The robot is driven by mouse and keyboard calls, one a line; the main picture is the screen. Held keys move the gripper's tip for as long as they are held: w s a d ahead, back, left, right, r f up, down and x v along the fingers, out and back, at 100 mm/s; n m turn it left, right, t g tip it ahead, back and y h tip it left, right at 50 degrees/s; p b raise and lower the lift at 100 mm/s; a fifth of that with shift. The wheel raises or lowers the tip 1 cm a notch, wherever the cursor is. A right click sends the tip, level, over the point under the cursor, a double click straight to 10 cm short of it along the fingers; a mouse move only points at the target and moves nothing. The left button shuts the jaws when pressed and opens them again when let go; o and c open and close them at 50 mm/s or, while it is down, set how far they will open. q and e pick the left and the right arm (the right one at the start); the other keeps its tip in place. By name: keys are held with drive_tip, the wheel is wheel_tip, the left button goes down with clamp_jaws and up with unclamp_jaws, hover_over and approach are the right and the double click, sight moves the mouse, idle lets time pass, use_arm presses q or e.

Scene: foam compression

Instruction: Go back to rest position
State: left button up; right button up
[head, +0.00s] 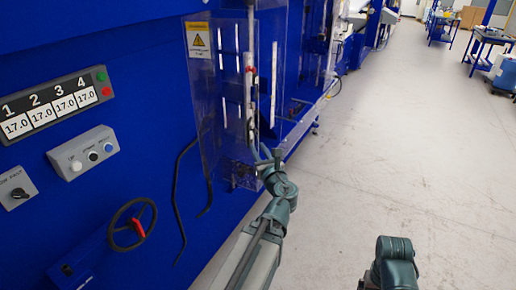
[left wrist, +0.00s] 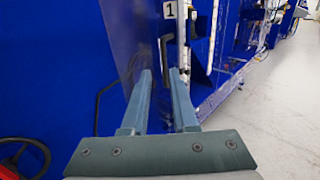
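My left gripper (head: 264,156) is stretched out in front of the clear guard of the blue machine in the head view. In the left wrist view its two fingers (left wrist: 160,75) stand apart with a gap between them and nothing held. A dark handle (left wrist: 165,50) shows beyond the fingertips on the clear guard; I cannot tell whether they touch it. My right arm (head: 394,262) shows only as a dark joint at the bottom of the head view; its gripper is out of the picture.
The blue machine (head: 60,220) fills the left side. The clear guard (head: 210,110) bears a yellow warning label (head: 198,40). Open grey floor (head: 400,150) lies to the right.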

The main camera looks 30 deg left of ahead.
use_arm(q)
drive_tip(key=shift+w+a+f, duration=0.1)
drive_tip(key=shift+w, duration=0.05)
idle(0.3)
drive_tip(key=s+d+f+n+g+h, duration=0.3)
drive_tip(key=d+f+n+h, duration=0.1)
drive_tip(key=d+f+n, duration=0.45)
drive_tip(key=s+d+f+n+g+h, duration=0.2)
drive_tip(key=d+f+n+g+h, duration=0.15)
drive_tip(key=d+f+n, duration=0.45)
drive_tip(key=s+d+f+n+g+h, duration=0.2)
drive_tip(key=s+d, duration=0.3)
drive_tip(key=d, duration=0.4)
drive_tip(key=s+d+f+n+g+h, duration=0.3)
drive_tip(key=s+d, duration=0.3)
drive_tip(key=d, duration=0.3)
drive_tip(key=shift+f, duration=0.2)
